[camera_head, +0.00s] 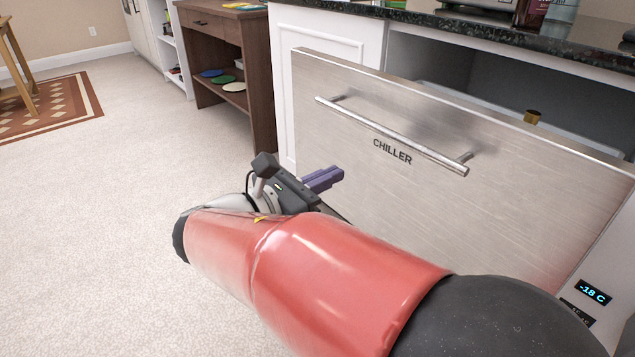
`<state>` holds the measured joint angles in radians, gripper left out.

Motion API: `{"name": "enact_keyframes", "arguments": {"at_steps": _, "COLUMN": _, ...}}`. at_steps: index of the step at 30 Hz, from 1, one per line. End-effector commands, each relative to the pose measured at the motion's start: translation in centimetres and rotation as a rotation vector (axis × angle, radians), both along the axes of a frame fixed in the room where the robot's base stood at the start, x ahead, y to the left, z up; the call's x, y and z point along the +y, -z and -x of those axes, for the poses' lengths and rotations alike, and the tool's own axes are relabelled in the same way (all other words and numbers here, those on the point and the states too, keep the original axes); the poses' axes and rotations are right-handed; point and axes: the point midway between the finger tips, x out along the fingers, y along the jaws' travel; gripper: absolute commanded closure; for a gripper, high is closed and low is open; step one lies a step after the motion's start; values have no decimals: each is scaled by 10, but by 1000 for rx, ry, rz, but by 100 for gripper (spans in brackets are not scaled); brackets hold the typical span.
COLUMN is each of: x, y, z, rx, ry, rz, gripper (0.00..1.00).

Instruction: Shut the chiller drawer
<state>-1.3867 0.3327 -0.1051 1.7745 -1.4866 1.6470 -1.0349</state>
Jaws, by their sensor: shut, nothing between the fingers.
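The chiller drawer (345,140) has a brushed steel front with the word CHILLER on it and a bar handle (395,137). It stands pulled out from the counter, with its open top and a gold-brown item (532,117) inside showing behind the front. My gripper (338,175) is shut and empty, in front of the lower left part of the drawer front, below the handle's left end. I cannot tell whether the fingertips touch the steel. My red arm hides the lower part of the drawer front.
A dark granite counter (500,38) with bottles and an appliance runs above the drawer. A small display (594,292) reads -18 C at the lower right. A brown wooden shelf unit (222,60) with coloured discs stands at the back left. Carpet on the left is clear.

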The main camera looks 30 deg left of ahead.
Motion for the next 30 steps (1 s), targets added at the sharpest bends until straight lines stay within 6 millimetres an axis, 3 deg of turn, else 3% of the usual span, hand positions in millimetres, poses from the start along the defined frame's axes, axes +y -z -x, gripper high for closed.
{"name": "enact_keyframes", "arguments": {"at_steps": 6, "x": -19, "y": 1, "z": -44, "rx": 0, "ry": 5, "rz": 0, "gripper": 100}}
{"name": "enact_keyframes", "arguments": {"at_steps": 12, "x": -30, "y": 1, "z": -71, "rx": 0, "ry": 3, "rz": -1, "gripper": 100}}
{"name": "enact_keyframes", "arguments": {"at_steps": 18, "x": -34, "y": 0, "z": -82, "rx": 1, "ry": 1, "rz": -1, "gripper": 100}}
{"name": "enact_keyframes", "arguments": {"at_steps": 30, "x": -35, "y": 0, "z": -83, "rx": 1, "ry": 1, "rz": 0, "gripper": 100}}
